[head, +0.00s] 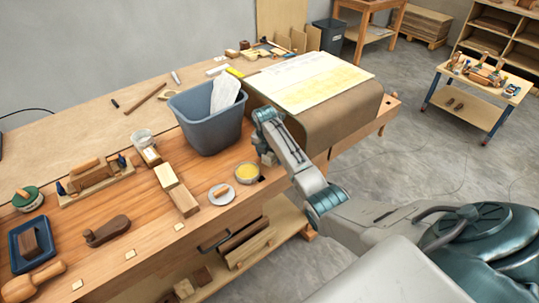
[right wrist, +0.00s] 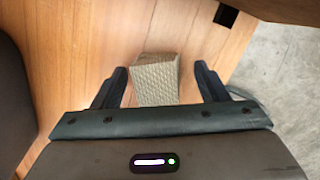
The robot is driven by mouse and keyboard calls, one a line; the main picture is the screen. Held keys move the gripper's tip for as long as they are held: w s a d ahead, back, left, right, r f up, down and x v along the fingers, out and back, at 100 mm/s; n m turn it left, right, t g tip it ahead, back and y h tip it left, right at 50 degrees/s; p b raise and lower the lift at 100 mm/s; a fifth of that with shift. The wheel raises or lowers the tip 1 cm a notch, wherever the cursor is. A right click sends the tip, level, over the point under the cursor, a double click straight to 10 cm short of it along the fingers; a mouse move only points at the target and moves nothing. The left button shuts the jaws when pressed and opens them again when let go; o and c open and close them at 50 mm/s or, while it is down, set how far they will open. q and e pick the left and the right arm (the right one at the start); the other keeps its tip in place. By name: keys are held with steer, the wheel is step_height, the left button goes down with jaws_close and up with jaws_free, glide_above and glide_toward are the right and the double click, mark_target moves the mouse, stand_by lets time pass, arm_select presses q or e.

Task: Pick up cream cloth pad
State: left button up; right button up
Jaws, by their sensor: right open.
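A small block-shaped pad with a woven, beige-grey surface, which looks like the cream cloth pad (right wrist: 157,80), rests on the wooden bench top in the right wrist view. My right gripper (right wrist: 160,88) is open, with one dark finger on each side of the pad. Gaps show between the pad and both fingers. In the head view my right gripper (head: 268,158) reaches down to the bench beside the curved brown form, and I cannot make out the pad there. My left gripper is not in view.
A blue-grey bin (head: 205,125) holding a white cloth (head: 225,92) stands left of my right gripper. The large curved form (head: 340,118) rises behind it. A yellow-filled dish (head: 247,173) and a white plate (head: 221,195) sit near the front edge. A dark square hole (right wrist: 226,16) shows in the bench.

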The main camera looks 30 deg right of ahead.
mark_target(269, 154)
steer(key=shift+w+f, duration=0.1)
steer(key=shift+f, duration=0.1)
steer(key=shift+c, duration=0.5)
steer(key=shift+r, duration=0.1)
steer(key=c, duration=1)
steer(key=shift+r+b, duration=0.25)
steer(key=shift+b, duration=0.05)
steer(key=r, duration=0.1)
steer(key=b, duration=0.1)
steer(key=r+b, duration=0.1)
steer(key=shift+s+a+r, duration=0.35)
steer(key=s+a+b, duration=0.1)
steer(key=s+a, duration=0.3)
steer(key=s, duration=0.1)
steer(key=s+a+r+b, duration=0.1)
steer(key=s+a, duration=0.1)
steer(key=a, duration=0.1)
steer(key=shift+s+a+b, duration=0.1)
steer(key=shift+s+b, duration=0.05)
steer(key=shift+b, duration=0.15)
steer(key=s+a+p, duration=0.2)
steer(key=s+a, duration=0.1)
steer(key=shift+s+a+r, duration=0.2)
steer(key=shift+r, duration=0.15)
